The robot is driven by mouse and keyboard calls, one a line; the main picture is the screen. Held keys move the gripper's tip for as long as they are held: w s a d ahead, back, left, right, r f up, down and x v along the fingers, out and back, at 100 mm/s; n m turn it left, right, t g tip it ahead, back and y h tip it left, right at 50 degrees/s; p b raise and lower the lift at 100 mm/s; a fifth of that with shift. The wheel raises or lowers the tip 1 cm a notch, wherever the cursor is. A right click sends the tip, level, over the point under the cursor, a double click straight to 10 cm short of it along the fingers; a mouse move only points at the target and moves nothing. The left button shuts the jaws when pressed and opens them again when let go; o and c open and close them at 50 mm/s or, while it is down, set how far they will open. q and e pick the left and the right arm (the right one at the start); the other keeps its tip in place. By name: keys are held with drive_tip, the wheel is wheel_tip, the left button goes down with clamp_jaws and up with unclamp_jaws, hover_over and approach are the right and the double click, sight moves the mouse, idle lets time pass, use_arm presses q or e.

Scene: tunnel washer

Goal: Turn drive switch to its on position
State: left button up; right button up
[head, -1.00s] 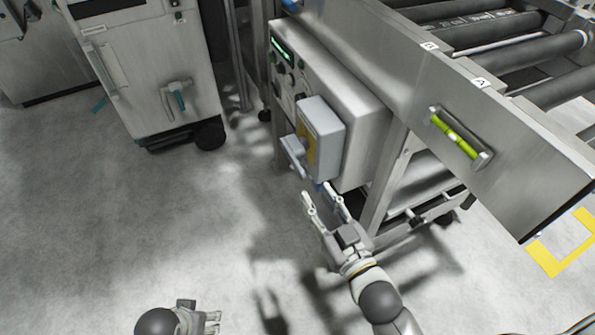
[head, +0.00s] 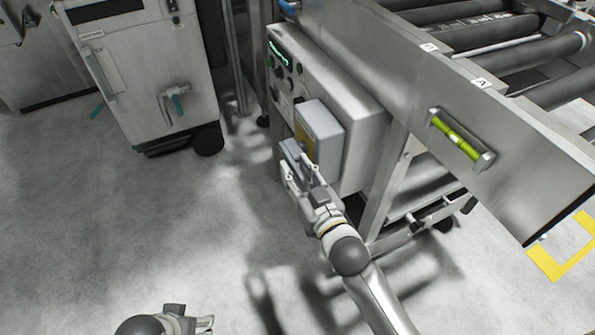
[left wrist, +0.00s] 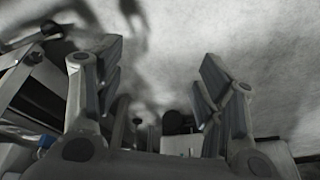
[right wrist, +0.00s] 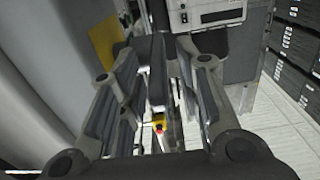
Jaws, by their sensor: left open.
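The drive switch is a grey box (head: 326,124) with a yellow plate (head: 306,134) and a grey lever handle (head: 289,151), on the side of the control cabinet. My right gripper (head: 298,170) is at the handle. In the right wrist view, a grey bar (right wrist: 157,75), apparently the handle, lies between its fingers, with narrow gaps beside it. The fingers look open around it; contact is hard to tell. The fingers partly hide the handle in the head view. My left gripper (head: 200,325) is low at the bottom edge, open and empty, as the left wrist view (left wrist: 160,90) shows.
The control cabinet (head: 362,125) has a green display and several knobs. A roller conveyor (head: 460,95) with a green-yellow handle (head: 455,137) stands at the right. A wheeled white cabinet (head: 150,70) is at the upper left. The floor at left is clear.

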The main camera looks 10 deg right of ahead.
drive_tip(key=shift+c, duration=0.5)
clamp_jaws()
drive_tip(key=shift+f, duration=0.1)
